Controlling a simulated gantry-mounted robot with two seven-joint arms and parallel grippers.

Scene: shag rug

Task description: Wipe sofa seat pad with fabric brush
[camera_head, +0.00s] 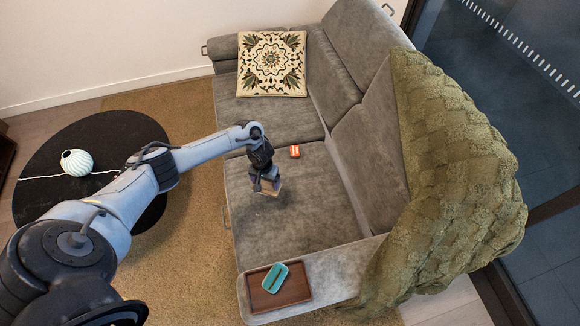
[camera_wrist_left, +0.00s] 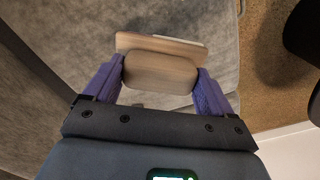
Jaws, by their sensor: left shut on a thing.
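The grey sofa seat pad (camera_head: 290,205) fills the middle of the head view, and part of it shows in the left wrist view (camera_wrist_left: 55,40). My left gripper (camera_head: 266,186) is over the near part of the seat pad. It is shut on the wooden fabric brush (camera_wrist_left: 160,68), which sits between its two purple-padded fingers in the left wrist view. In the head view the brush (camera_head: 268,190) is small and partly hidden by the gripper. I cannot tell whether its bristles touch the pad. My right gripper is not in view.
A small orange-red item (camera_head: 295,151) lies on the seat. A patterned cushion (camera_head: 272,64) rests at the far end. A green knitted throw (camera_head: 450,170) drapes over the backrest. A wooden tray (camera_head: 297,290) with a teal container (camera_head: 275,277) sits on the near armrest.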

